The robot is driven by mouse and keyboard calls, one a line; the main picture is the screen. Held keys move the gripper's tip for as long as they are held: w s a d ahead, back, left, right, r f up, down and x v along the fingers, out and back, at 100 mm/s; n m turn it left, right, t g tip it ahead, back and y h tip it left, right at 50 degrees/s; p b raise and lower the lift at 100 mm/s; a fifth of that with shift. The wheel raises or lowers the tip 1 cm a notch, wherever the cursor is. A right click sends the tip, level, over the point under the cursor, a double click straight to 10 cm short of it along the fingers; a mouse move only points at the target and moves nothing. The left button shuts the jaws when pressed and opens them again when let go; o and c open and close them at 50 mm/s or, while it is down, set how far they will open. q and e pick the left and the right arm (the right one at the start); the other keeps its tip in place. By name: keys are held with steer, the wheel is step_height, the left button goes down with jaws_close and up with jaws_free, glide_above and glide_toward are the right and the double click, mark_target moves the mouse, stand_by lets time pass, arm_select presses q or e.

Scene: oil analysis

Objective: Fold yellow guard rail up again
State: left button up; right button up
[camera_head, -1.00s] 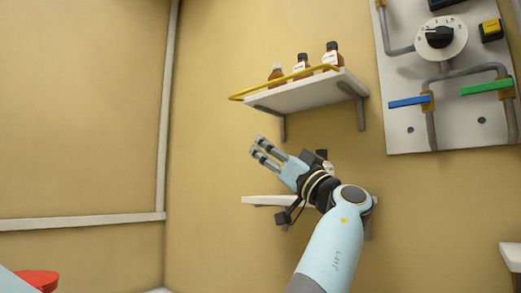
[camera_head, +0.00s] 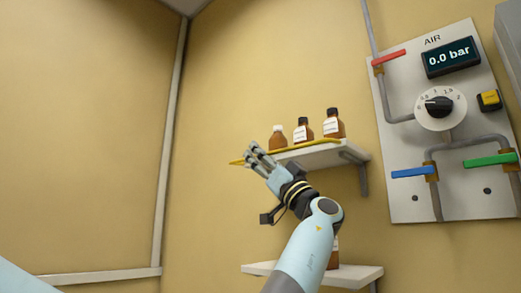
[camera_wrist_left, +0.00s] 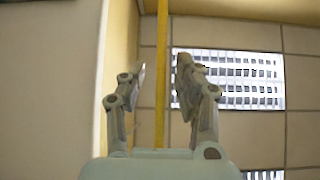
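The yellow guard rail (camera_head: 315,143) runs along the front edge of the upper white shelf (camera_head: 325,158), low against it, with its left end sticking out past the shelf. My left gripper (camera_head: 252,153) is at the rail's left part, in front of it in the head view. In the left wrist view the rail (camera_wrist_left: 161,110) runs lengthwise between the two spread fingers of my left gripper (camera_wrist_left: 160,75). There is a gap on each side of the rail, and I cannot tell its depth relative to the fingertips. My right gripper is not in view.
Brown bottles (camera_head: 334,125) stand on the upper shelf behind the rail. A lower shelf (camera_head: 262,268) with a bottle, partly hidden by my arm, is below. An air panel (camera_head: 405,145) with coloured valve handles is at the right. The wall left of the shelves is free.

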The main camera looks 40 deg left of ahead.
arm_select(q)
steer(key=shift+c, duration=0.2)
jaws_close()
